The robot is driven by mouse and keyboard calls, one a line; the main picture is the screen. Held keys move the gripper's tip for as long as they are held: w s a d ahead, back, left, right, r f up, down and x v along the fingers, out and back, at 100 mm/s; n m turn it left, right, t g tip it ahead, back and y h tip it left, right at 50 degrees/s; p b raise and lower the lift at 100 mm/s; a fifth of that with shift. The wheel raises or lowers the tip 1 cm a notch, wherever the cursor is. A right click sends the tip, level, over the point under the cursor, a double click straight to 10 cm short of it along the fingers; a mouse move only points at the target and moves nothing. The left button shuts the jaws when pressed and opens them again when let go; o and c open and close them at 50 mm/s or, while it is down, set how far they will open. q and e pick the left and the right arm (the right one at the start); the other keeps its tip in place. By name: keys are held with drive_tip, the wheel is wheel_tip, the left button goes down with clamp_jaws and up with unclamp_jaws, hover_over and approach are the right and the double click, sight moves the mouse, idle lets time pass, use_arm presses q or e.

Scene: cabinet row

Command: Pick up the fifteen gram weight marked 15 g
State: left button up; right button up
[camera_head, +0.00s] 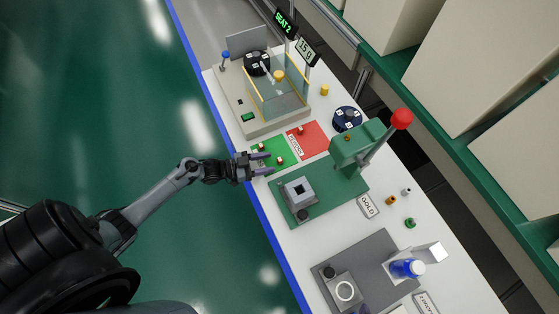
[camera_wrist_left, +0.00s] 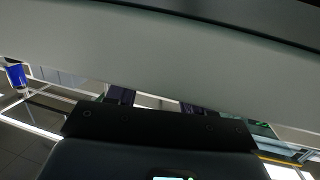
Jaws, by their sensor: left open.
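No mark of 15 g can be read on any weight; a small display (camera_head: 306,51) behind the balance seems to read 15 g. A yellow cylinder (camera_head: 325,90) stands on the white bench right of the balance, and another yellow piece (camera_head: 278,76) shows at the balance's glass enclosure. My right gripper is not in view.
The balance (camera_head: 262,122) stands beyond the cards. Shelving with boxes overhangs the right.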

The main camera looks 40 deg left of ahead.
sight(277, 161)
use_arm(q)
drive_tip(key=x, duration=0.3)
drive_tip(key=shift+w, duration=0.1)
clamp_jaws()
